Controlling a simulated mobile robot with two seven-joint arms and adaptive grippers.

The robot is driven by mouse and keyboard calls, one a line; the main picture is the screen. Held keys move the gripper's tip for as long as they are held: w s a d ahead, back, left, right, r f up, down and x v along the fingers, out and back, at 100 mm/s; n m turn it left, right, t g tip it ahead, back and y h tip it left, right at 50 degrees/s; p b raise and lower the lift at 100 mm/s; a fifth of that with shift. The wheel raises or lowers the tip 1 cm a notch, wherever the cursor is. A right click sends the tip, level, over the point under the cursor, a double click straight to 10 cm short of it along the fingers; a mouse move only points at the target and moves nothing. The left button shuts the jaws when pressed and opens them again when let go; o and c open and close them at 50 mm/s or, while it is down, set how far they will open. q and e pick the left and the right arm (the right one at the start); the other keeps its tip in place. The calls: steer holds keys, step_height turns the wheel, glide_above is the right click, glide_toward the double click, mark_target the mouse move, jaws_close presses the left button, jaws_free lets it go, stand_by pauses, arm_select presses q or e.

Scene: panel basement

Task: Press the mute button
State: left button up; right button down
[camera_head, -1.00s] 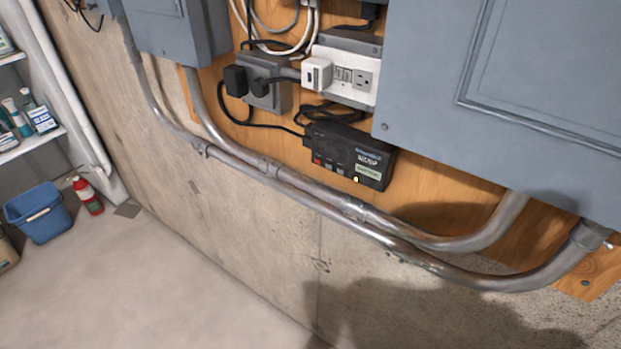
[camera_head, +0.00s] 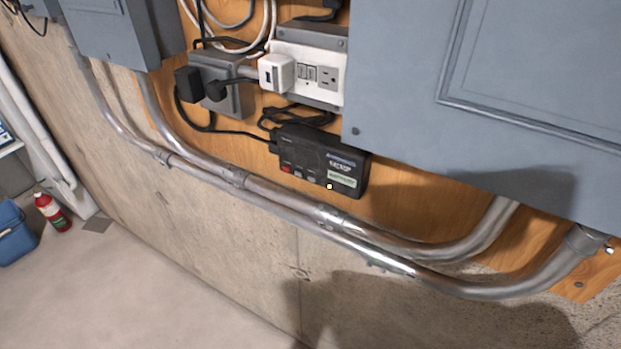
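A small black box (camera_head: 318,160) is mounted on the wooden board, below the outlets. Its front carries a red button (camera_head: 287,168) at the left and grey buttons (camera_head: 311,177) beside it. A pale green label and white print sit at its right. The lettering is too small to read, so I cannot tell which button is the mute button. A small bright yellow-white spot (camera_head: 329,186) shows at the box's lower edge. Neither of my grippers is in view.
Metal conduits (camera_head: 240,180) run across the wall just below the box. A large grey panel (camera_head: 450,110) stands out at the right. White outlets (camera_head: 308,77) and black plugs sit above. A blue bucket (camera_head: 14,236) and a red bottle (camera_head: 51,212) stand on the floor.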

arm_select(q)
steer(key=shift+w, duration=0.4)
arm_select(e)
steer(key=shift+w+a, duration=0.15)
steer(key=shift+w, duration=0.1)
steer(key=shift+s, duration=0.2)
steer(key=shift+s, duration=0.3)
